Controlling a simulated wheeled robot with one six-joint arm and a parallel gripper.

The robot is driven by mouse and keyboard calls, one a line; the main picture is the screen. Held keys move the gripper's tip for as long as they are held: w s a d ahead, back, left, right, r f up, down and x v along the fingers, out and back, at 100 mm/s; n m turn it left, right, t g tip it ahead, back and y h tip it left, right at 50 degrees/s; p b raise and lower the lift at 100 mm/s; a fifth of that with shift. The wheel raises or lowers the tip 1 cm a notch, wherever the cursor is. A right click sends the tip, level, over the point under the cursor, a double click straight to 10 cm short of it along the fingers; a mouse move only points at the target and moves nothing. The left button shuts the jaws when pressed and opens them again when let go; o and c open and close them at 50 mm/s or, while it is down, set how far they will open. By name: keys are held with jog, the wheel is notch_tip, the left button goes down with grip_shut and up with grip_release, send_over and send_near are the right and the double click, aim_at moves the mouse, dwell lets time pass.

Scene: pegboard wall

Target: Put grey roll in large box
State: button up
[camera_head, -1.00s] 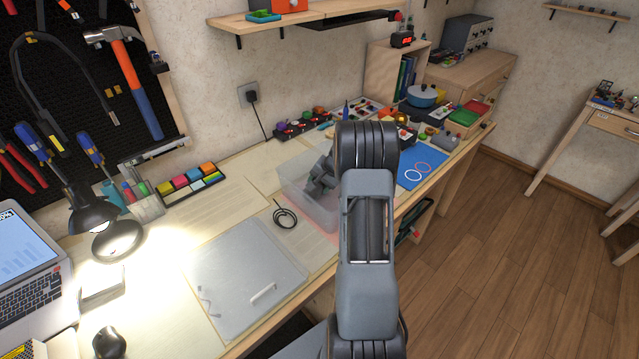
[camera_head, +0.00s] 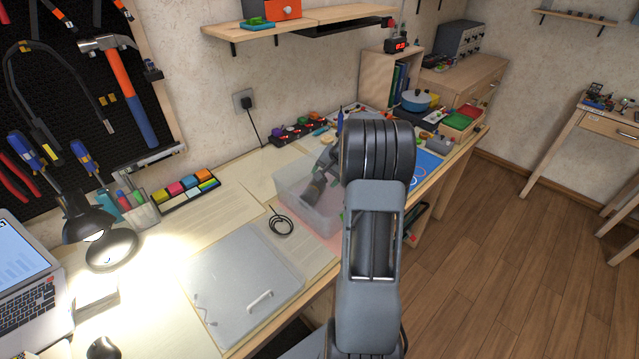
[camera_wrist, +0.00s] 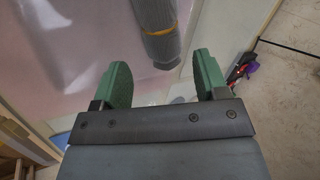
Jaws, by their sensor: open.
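The large box (camera_head: 290,208) is a clear, open bin with a pinkish tint, standing on the desk near its front edge. The grey roll (camera_wrist: 162,25) shows at the top of the wrist view, against the box's pale pink inside. Its near end lies between and just beyond my green fingertips, with gaps on both sides. My gripper (camera_wrist: 162,66) is open and not holding the roll. In the head view my gripper (camera_head: 318,188) is down at the box, partly hidden by my arm. The roll cannot be told apart there.
A flat clear lid (camera_head: 235,285) with a handle lies left of the box, with a black cable coil (camera_head: 281,224) between. Small coloured items (camera_head: 300,130) line the wall behind. A blue mat (camera_head: 428,168) lies right. A lamp (camera_head: 90,215) stands left.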

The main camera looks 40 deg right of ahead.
jog(key=s+a+r+n+g+h, duration=0.1)
jog(key=s+a+r+n, duration=0.3)
jog(key=a, duration=0.5)
jog(key=s+a+r+n+g, duration=0.15)
jog(key=s+a+r, duration=0.3)
jog(key=a, duration=0.45)
jog(key=s+a+n+h, duration=0.1)
jog(key=s+a+n, duration=0.5)
jog(key=s, duration=0.5)
jog(key=shift+s+a+t+h, duration=0.3)
jog(key=shift+a+t, duration=0.15)
jog(key=shift+a, duration=0.85)
jog(key=shift+r+n, duration=0.1)
jog(key=shift+n, duration=0.15)
